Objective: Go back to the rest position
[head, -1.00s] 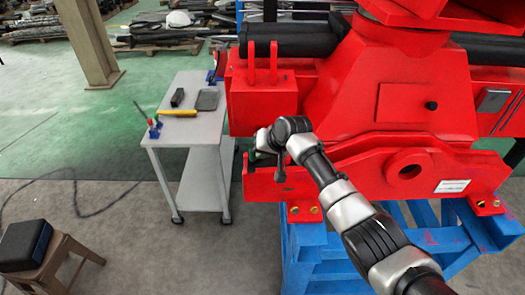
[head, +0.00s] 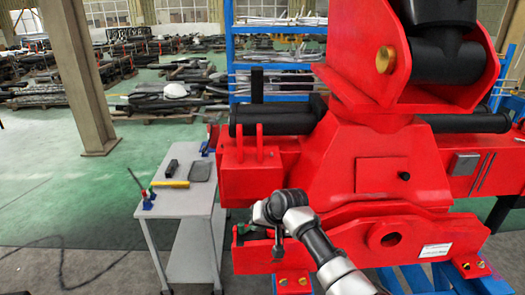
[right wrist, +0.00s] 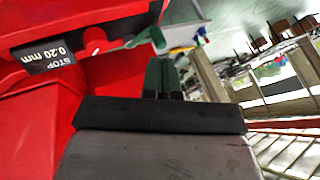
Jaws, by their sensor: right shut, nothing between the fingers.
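My right arm (head: 312,238) comes in from the bottom right in the head view and reaches in front of the red crane stand (head: 345,190). Its wrist end is at the stand's lower left, by the lower red beam. In the right wrist view my right gripper (right wrist: 164,78) has its dark fingers together with nothing between them. A dark label (right wrist: 46,56) reading "STOP 0.20 mm" upside down is at the upper left, near red surfaces. A green part (right wrist: 147,40) shows beyond the fingers; whether they touch it is unclear. My left gripper is not in view.
A grey trolley (head: 172,205) stands left of the crane stand, carrying a yellow tool (head: 170,184), a dark tray (head: 200,171) and small items. Blue supports lie under the stand. Open floor lies left of the trolley, with a pillar (head: 80,80) behind.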

